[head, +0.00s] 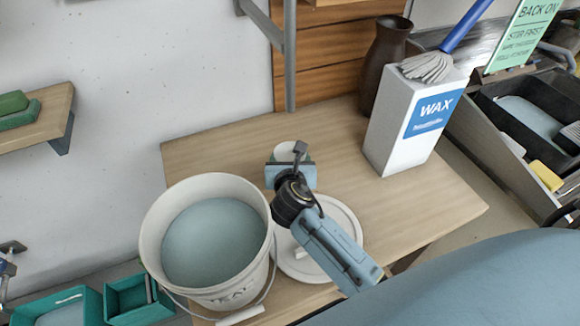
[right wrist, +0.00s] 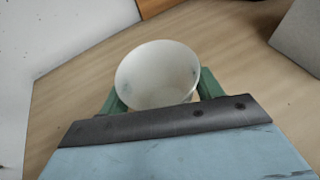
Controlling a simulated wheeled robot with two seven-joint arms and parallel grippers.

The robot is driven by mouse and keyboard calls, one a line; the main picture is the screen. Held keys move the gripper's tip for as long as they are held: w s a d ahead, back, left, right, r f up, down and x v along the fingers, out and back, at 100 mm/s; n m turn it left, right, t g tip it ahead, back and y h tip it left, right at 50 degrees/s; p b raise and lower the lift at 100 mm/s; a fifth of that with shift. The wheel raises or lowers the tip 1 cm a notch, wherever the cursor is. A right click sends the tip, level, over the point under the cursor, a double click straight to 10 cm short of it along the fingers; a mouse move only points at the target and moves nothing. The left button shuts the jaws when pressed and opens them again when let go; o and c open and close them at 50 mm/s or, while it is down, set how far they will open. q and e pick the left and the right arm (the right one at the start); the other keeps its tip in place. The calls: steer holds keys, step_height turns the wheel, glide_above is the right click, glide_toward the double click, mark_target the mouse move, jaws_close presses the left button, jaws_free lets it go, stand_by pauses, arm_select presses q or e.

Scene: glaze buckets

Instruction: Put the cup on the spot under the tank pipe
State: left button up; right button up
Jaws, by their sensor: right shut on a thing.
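A white cup (right wrist: 157,76) is between the two green fingers of my right gripper (right wrist: 157,88) in the right wrist view. The gripper is shut on it, and the cup's open mouth faces up and looks empty. In the head view my right gripper (head: 290,168) is over the table behind the bucket's lid, and the cup (head: 288,152) shows only in part behind it. I cannot tell whether the cup touches the table. My left gripper is not in view.
A wooden table (head: 450,195) holds a bucket of blue-grey glaze (head: 212,240), a white lid (head: 347,222), a WAX box (head: 398,125) and a dark brown vase (head: 382,60). A grey metal post (head: 290,60) hangs above the back edge. Bare tabletop lies left of the box.

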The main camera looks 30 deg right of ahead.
steer(key=shift+f, duration=1.1)
steer(key=shift+f, duration=0.2)
steer(key=o, duration=1)
steer(key=shift+s+r, duration=0.1)
steer(key=shift+r, duration=0.15)
steer(key=v, duration=0.7)
steer(key=shift+s+r+p, duration=0.1)
steer(key=shift+s+p, duration=0.05)
steer(key=shift+p, duration=0.15)
